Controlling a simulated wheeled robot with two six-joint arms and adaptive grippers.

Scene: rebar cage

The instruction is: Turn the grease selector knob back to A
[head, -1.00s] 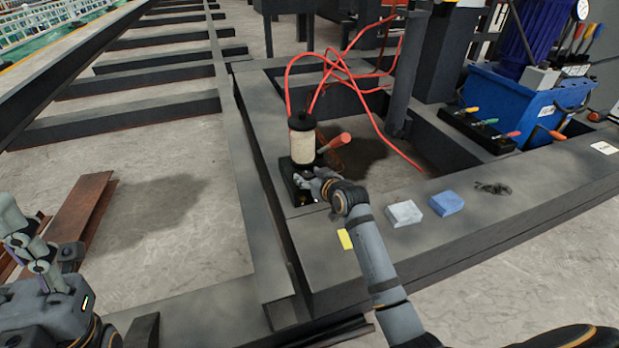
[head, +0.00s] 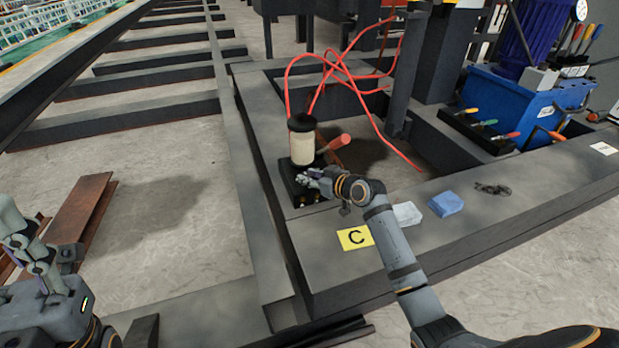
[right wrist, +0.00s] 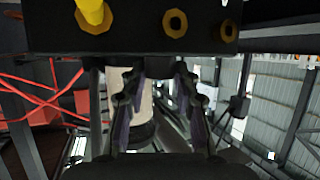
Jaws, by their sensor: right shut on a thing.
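The grease pump has a cream reservoir (head: 302,148) with a black cap and stands on a black block (head: 296,190) on the dark steel beam. My right gripper (head: 310,178) reaches the block's right side, low beside the reservoir. In the right wrist view the gripper (right wrist: 160,72) has its two fingers closed in at the underside of the block (right wrist: 140,30), which carries brass fittings. It is shut on the small dark selector knob, which the fingers mostly hide; its pointing direction cannot be read. My left gripper (head: 35,250) is at the left edge, away from the pump; its jaws are unclear.
A white block (head: 407,214) and a blue block (head: 446,204) lie right of my forearm. A red-handled lever (head: 336,144) and red hoses (head: 345,70) are close to the pump. A blue crate (head: 525,105) stands at right.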

